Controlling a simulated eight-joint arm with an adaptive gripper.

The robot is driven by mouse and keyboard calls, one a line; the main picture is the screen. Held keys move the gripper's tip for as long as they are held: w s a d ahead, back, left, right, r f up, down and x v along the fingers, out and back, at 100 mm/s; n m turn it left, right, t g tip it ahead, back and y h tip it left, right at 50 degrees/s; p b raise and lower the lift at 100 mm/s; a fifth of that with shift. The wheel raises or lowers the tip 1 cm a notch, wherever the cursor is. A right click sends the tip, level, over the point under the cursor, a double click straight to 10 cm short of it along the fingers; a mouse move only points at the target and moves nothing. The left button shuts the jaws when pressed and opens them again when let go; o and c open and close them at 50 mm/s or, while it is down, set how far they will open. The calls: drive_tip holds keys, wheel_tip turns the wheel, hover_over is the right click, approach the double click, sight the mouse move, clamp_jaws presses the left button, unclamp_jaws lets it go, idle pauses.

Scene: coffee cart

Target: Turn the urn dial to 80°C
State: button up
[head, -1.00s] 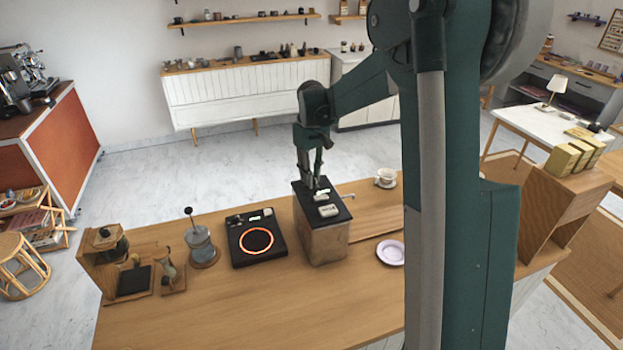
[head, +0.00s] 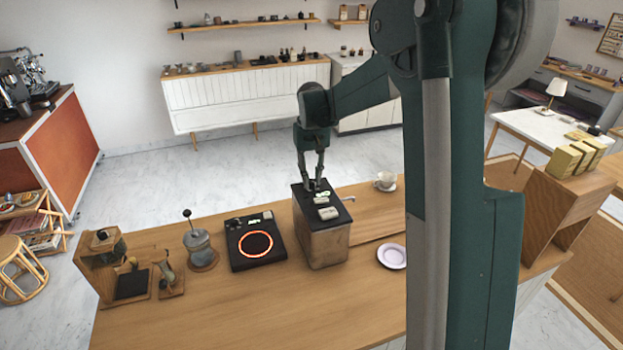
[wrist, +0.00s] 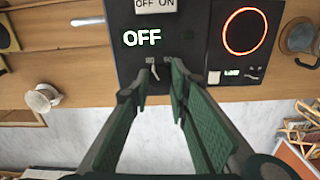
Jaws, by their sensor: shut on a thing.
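The urn (head: 325,246) is a box with a black top, standing on the wooden counter. In the wrist view its black top (wrist: 128,62) carries a lit green "OFF" display (wrist: 142,37) and a white OFF/ON switch (wrist: 155,5). My gripper (head: 312,187) points down at the far end of the urn's top. In the wrist view its fingertips (wrist: 160,66) close around the small dial, of which a pale pointer (wrist: 155,72) shows between them. The fingers hide most of the dial, and I cannot read its marks.
A black hot plate (head: 243,261) with a glowing orange ring stands left of the urn. The counter's front (head: 270,315) is clear.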

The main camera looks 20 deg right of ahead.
sight(312, 181)
drive_tip(key=o, duration=0.9)
drive_tip(key=shift+r, duration=0.1)
wheel_tip(312, 181, up, 12)
idle(0.3)
idle(0.4)
